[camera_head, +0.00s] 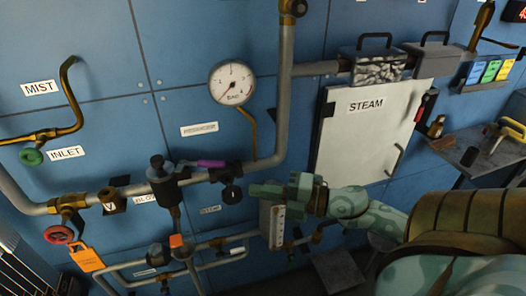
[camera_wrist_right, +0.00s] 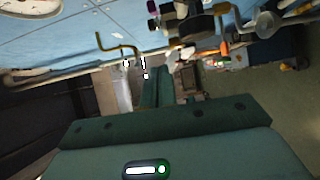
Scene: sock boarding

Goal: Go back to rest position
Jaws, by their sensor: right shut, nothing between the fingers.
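My right gripper (camera_head: 262,190) is in the head view, its green patterned arm coming in from the lower right. Its fingers point left, toward the piping, and are shut with nothing between them. In the right wrist view the gripper's green fingers (camera_wrist_right: 156,86) are together at the centre, above its wide green body. In the head view the fingertips appear just right of a black valve fitting (camera_head: 232,194); I cannot tell whether they touch it. My left gripper is not in view.
A blue panel carries a round gauge (camera_head: 232,83), a grey vertical pipe (camera_head: 286,100), a purple-handled valve (camera_head: 211,163), a red handwheel (camera_head: 59,234) and a green INLET knob (camera_head: 31,157). A white STEAM door (camera_head: 365,135) and a side shelf (camera_head: 475,155) stand right.

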